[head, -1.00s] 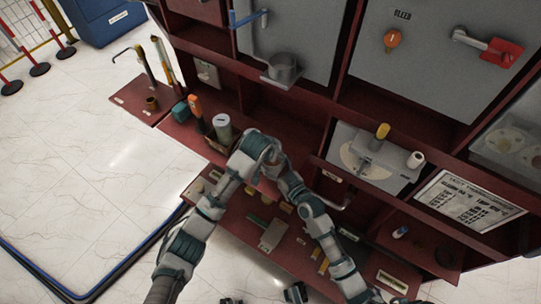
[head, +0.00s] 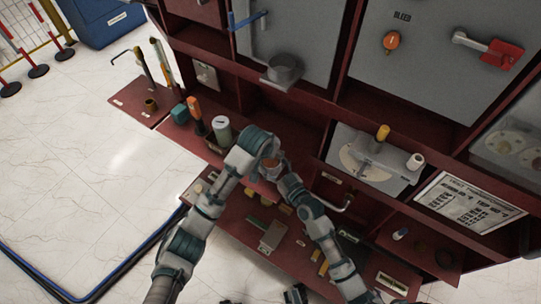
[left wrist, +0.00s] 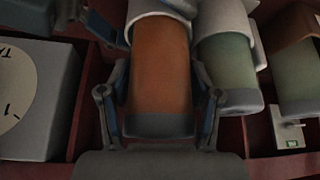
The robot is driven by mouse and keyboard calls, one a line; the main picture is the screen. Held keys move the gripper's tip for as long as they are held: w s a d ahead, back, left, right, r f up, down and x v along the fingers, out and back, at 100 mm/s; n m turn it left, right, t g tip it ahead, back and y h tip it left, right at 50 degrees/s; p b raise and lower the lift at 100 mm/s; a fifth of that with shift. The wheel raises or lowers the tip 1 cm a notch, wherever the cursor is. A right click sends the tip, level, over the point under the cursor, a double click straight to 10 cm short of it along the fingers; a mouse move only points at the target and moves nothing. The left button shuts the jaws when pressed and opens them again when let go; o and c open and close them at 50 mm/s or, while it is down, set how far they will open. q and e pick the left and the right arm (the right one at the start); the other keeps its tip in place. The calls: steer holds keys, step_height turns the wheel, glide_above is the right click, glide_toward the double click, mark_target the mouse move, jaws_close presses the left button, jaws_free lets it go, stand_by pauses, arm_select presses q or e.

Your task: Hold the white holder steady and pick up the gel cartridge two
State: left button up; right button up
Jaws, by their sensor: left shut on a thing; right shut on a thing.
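In the left wrist view an orange cylindrical cartridge (left wrist: 160,62) with a dark grey end stands between the fingers of my left gripper (left wrist: 160,98), which is shut on it. A white ring of the holder (left wrist: 155,10) surrounds its far end. A pale green cartridge (left wrist: 229,62) sits in a second white ring beside it. The number on the cartridges cannot be read. In the head view my right gripper (head: 278,174) is close to the orange cartridge (head: 269,166). It appears shut on the white holder, but the contact is mostly hidden. My left gripper is hidden by its wrist there.
A grey-lidded canister (head: 221,128), an orange-handled tool (head: 195,112) and a teal object (head: 179,113) stand left on the red bench (head: 185,135). Several small parts lie on the lower shelf (head: 235,225). The cabinet (head: 290,40) rises behind.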

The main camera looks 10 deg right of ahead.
arm_select(q)
step_height(320, 180, up, 7)
steer(key=shift+r, duration=0.15)
steer(key=shift+c, duration=0.6)
arm_select(e)
steer(key=o, duration=1.2)
